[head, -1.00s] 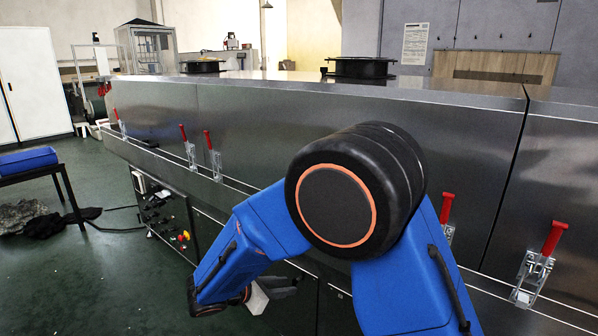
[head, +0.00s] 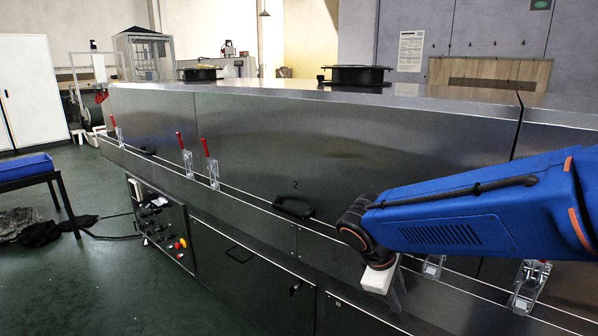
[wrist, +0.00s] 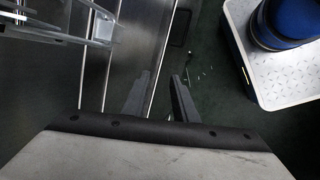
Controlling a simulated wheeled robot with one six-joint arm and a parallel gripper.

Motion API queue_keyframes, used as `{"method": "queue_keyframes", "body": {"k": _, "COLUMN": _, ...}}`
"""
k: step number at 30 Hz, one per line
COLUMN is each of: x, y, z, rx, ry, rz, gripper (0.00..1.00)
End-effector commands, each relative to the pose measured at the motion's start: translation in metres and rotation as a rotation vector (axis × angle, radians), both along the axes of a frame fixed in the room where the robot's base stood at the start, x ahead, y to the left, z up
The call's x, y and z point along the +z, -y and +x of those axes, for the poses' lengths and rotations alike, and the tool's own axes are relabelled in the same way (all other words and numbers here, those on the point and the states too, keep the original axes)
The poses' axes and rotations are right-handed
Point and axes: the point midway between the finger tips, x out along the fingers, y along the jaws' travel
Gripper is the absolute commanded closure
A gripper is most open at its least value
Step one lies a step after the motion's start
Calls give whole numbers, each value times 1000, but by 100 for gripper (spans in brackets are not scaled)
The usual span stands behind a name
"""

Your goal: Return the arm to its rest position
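My arm reaches in from the right of the head view, in front of the steel tunnel dryer (head: 350,130). My gripper (head: 396,296) hangs at its end, low before the dryer's front and partly hidden behind its pale body. In the wrist view, the two dark fingers of my gripper (wrist: 160,78) stand apart with nothing between them. A steel clamp (wrist: 92,22) lies off to the left of the fingers. I cannot tell whether anything touches the dryer.
Red-handled clamps (head: 210,165) line the dryer's front, with a black handle (head: 294,208) between them. A control panel (head: 160,222) sits at lower left. The green floor (head: 110,275) between is open.

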Motion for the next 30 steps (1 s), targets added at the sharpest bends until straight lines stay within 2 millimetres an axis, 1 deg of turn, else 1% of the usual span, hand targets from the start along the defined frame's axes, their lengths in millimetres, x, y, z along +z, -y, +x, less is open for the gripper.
{"method": "queue_keyframes", "body": {"k": 1, "x": 4, "y": 10, "z": -10, "rx": -50, "ry": 21, "rz": 37, "gripper": 74}}
{"method": "queue_keyframes", "body": {"k": 6, "x": 13, "y": 33, "z": -43, "rx": -211, "ry": 86, "rz": 163, "gripper": 74}}
{"method": "queue_keyframes", "body": {"k": 13, "x": 20, "y": 53, "z": -86, "rx": -426, "ry": 183, "rz": 332, "gripper": 74}}
{"method": "queue_keyframes", "body": {"k": 18, "x": 24, "y": 61, "z": -115, "rx": -581, "ry": 264, "rz": 456, "gripper": 74}}
{"method": "queue_keyframes", "body": {"k": 24, "x": 26, "y": 64, "z": -144, "rx": -738, "ry": 353, "rz": 586, "gripper": 74}}
{"method": "queue_keyframes", "body": {"k": 30, "x": 27, "y": 63, "z": -157, "rx": -822, "ry": 406, "rz": 661, "gripper": 74}}
